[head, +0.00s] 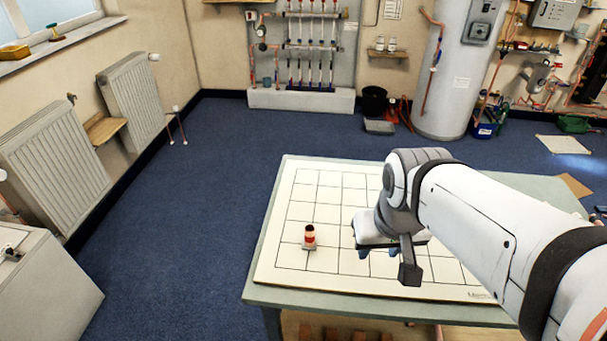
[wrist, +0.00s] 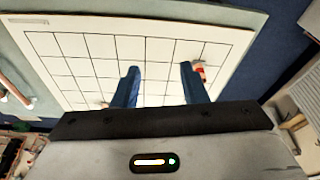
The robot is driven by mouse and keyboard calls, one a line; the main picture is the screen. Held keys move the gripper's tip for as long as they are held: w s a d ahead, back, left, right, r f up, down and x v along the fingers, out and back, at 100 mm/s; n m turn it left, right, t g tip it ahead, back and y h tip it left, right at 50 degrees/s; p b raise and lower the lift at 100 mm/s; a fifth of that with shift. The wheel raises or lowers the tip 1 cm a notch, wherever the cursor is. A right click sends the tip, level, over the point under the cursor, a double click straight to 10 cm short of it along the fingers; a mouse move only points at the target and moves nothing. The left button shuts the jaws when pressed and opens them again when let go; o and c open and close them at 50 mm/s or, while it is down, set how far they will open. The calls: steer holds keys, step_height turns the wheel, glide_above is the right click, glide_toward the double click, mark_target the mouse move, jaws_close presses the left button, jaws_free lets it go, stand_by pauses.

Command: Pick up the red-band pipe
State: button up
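The red-band pipe (head: 309,236) is a short upright copper piece with a red band and a pale foot. It stands on the left part of the white gridded board (head: 330,190). In the wrist view the pipe (wrist: 201,70) shows just outside the right finger, which partly covers it. My gripper (head: 379,252) is over the board, to the right of the pipe in the head view. Its blue fingers are wide apart with nothing between them in the wrist view (wrist: 159,68).
The board lies on a grey-green table (head: 262,262). A small copper-coloured thing (wrist: 103,105) shows beside the left finger in the wrist view; I cannot tell what it is. The board around the pipe is clear. Radiators (head: 132,100) stand at the left wall, away from the table.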

steer(key=shift+o, duration=0.8)
steer(key=shift+w+a, duration=0.1)
steer(key=shift+w, duration=0.1)
steer(key=shift+o, duration=0.3)
steer(key=w+a+f, duration=0.2)
steer(key=w, duration=0.3)
steer(key=w+a+f+g+b, duration=0.1)
steer(key=w+a+f, duration=0.1)
steer(key=w, duration=0.4)
steer(key=shift+w+f+g, duration=0.15)
steer(key=shift+f+g, duration=0.1)
steer(key=shift+g, duration=0.05)
steer(key=g, duration=0.1)
glide_above(310, 228)
steer(key=f, duration=0.8)
steer(key=shift+d+b, duration=0.35)
steer(key=f, duration=0.7)
steer(key=shift+a+f, duration=0.25)
steer(key=shift+a, duration=0.1)
steer(key=shift+c, duration=0.2)
jaws_close()
